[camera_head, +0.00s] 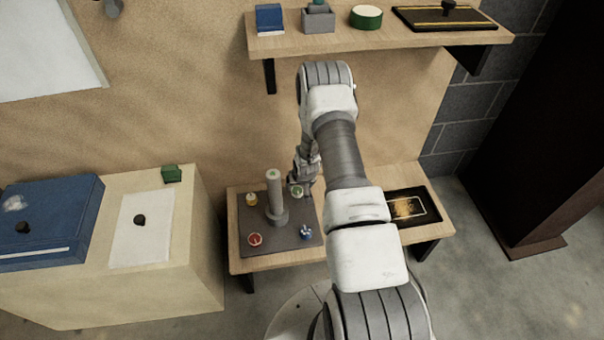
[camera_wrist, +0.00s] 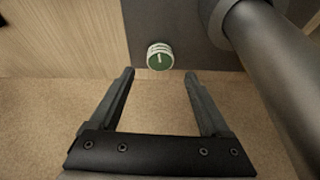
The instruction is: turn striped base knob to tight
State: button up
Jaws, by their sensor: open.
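A dark grey base plate (camera_head: 290,240) lies on the low wooden bench and carries several small coloured knobs around a grey upright post (camera_head: 274,190). A green knob (camera_head: 297,191) with a pale ring sits at the plate's far right corner. In the wrist view the green knob (camera_wrist: 160,56) shows white stripes around its side and a white mark on its face. My gripper (camera_wrist: 159,76) is open and empty, with the knob just beyond and between its fingertips, apparently not touching. In the head view my gripper (camera_head: 304,180) is beside the green knob, partly hidden by my arm.
The thick post (camera_wrist: 275,60) rises close to my gripper's right in the wrist view. Yellow (camera_head: 251,199), red (camera_head: 255,239) and blue (camera_head: 306,232) knobs sit at the other corners. A black tray (camera_head: 412,207) lies right. A shelf (camera_head: 400,38) with objects hangs above.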

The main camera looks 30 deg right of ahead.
jog(key=p+v, duration=0.3)
jog(key=v, duration=0.8)
jog(key=shift+r, duration=0.15)
jog(key=s+a+r+n, duration=0.1)
jog(key=s+a+r, duration=0.15)
jog(key=r, duration=1.35)
jog(key=s+a+r+n, duration=0.1)
jog(key=a+r, duration=0.3)
jog(key=r, duration=1.1)
jog(key=s+a+r+n+t, duration=0.1)
jog(key=s+a+r, duration=0.3)
jog(key=s+r, duration=0.6)
jog(key=s+a+r+n, duration=0.1)
jog(key=s+a+r, duration=0.4)
jog(key=s, duration=0.8)
notch_tip(320, 180, up, 20)
jog(key=p, duration=1.9)
jog(key=shift+y+p, duration=0.4)
